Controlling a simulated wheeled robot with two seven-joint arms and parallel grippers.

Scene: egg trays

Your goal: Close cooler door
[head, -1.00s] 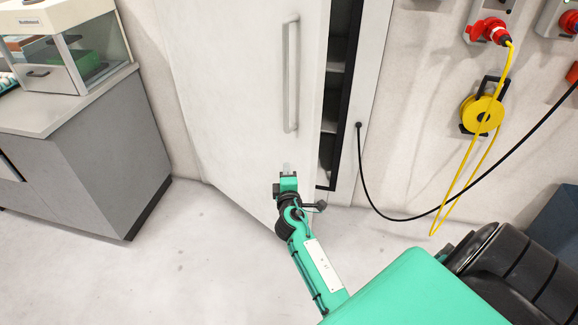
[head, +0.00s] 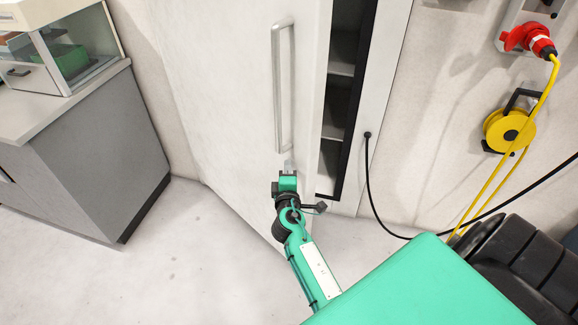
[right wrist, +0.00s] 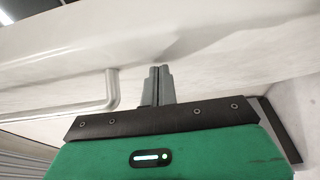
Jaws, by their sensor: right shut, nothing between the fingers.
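The cooler door (head: 225,110) is a large white panel in the head view, standing ajar. A dark gap with shelves (head: 340,90) shows along its right side. A long vertical handle (head: 283,90) is on the door. My right gripper (head: 288,166) is shut and empty, in front of the door just below the handle's lower end. In the right wrist view the shut fingers (right wrist: 157,84) point at the white door surface (right wrist: 215,55), with the handle's bent end (right wrist: 100,100) to their left. I cannot tell whether the fingertips touch the door. My left gripper is not in view.
A grey cabinet (head: 95,160) with a glass-sided case (head: 75,45) on top stands at the left. A yellow cable reel (head: 508,128) and a red plug (head: 528,40) are on the right wall. A black cable (head: 372,195) hangs beside the cooler. The floor at left front is clear.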

